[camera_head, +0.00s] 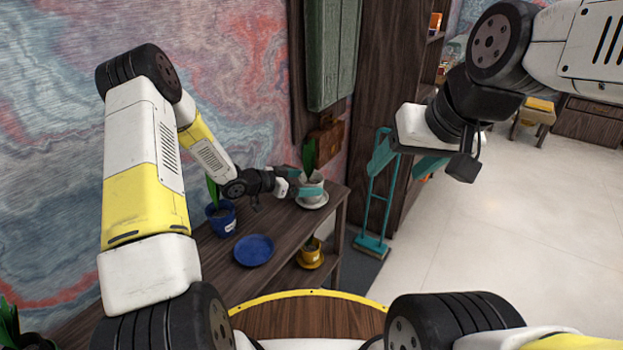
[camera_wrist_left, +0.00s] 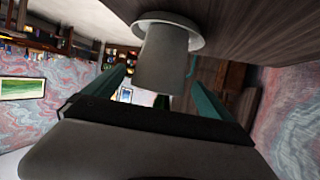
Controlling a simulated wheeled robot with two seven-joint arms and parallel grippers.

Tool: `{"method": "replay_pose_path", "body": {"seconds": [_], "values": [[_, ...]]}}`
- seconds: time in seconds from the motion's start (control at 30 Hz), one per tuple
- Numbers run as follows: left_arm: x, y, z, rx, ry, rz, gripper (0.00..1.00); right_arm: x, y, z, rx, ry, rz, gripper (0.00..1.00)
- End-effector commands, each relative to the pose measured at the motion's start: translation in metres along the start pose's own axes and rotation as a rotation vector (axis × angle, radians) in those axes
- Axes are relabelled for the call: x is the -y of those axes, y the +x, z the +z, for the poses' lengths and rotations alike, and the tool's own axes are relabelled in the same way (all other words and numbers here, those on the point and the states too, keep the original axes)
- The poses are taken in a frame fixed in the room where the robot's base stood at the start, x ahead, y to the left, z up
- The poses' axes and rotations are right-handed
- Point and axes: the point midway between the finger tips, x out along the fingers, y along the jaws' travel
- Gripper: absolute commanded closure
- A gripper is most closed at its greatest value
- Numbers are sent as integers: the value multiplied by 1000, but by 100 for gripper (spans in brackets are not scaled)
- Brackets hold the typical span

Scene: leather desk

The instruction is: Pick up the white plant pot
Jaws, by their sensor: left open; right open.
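The white plant pot (camera_head: 316,183) stands upright on a white saucer (camera_head: 313,205) at the right end of the wooden shelf, with a green leaf rising from it. My left gripper (camera_head: 303,184) is open at the pot, with one teal finger showing in front of it. In the left wrist view the pot (camera_wrist_left: 163,58) appears upside down, between the two open teal fingers of that gripper (camera_wrist_left: 160,78). I cannot tell whether the fingers touch it. My right gripper (camera_head: 407,162) is open and empty, in the air to the right of the shelf.
A blue pot (camera_head: 220,220) with a plant and a blue saucer (camera_head: 253,250) are on the shelf top, left of the white pot. A yellow pot (camera_head: 309,251) sits on the lower level. A teal stand (camera_head: 371,243) stands right of the shelf. Open floor lies at the right.

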Motion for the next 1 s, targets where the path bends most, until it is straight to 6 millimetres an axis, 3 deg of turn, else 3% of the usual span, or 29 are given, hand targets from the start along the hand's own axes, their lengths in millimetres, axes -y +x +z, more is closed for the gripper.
{"method": "replay_pose_path", "body": {"seconds": [0.17,0.4,0.83,0.9,1.0], "values": [[-1,26,0,-1,0,1,5,0,0,0,0,0,0,37],[0,29,0,0,0,-1,5,0,0,0,0,0,0,37],[-1,29,0,0,0,-1,89,0,0,0,0,0,0,37],[0,29,-1,-2,1,-1,99,0,0,0,0,0,0,37],[0,29,-1,-2,1,-1,99,0,0,0,0,0,0,37]]}}
